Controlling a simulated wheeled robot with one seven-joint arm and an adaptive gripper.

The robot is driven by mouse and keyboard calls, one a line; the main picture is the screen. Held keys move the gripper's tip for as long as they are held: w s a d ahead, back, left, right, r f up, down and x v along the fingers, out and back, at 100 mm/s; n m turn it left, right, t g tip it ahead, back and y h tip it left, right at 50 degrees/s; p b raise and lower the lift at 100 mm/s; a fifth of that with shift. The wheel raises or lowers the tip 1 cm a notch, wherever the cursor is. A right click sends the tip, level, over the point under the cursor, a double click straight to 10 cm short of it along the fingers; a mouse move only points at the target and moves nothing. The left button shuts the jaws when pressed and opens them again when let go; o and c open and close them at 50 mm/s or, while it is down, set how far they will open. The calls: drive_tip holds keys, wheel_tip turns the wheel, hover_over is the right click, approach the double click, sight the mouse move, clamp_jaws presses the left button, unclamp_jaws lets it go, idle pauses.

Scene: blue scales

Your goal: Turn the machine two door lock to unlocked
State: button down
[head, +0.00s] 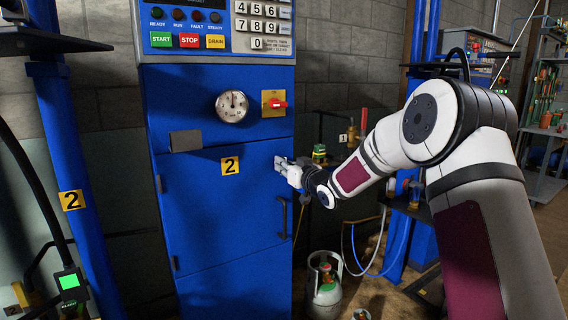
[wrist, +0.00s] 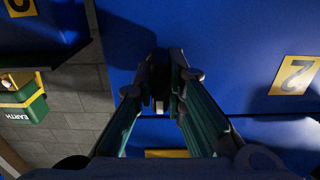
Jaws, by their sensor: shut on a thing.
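Machine two is the blue cabinet (head: 215,255) with a yellow "2" label (head: 231,166) on its door; the label also shows in the wrist view (wrist: 294,75). My gripper (head: 283,164) is at the upper right of the door, just above the black door handle (head: 282,217). In the wrist view my gripper (wrist: 162,72) has its two fingers close together against the blue door, shut on a small dark part, the door lock (wrist: 158,92). The fingers hide most of the lock, so I cannot tell its turn position.
A red switch on a yellow plate (head: 275,103) and a round gauge (head: 232,106) sit above the door. A gas cylinder (head: 325,285) stands on the floor at right. A green-and-yellow "EARTH" item (wrist: 22,103) lies left in the wrist view.

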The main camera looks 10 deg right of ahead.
drive_tip(key=shift+f, duration=0.1)
idle(0.3)
drive_tip(key=c, duration=1.6)
unclamp_jaws()
drive_tip(key=shift+c, duration=0.2)
drive_tip(key=v, duration=1.2)
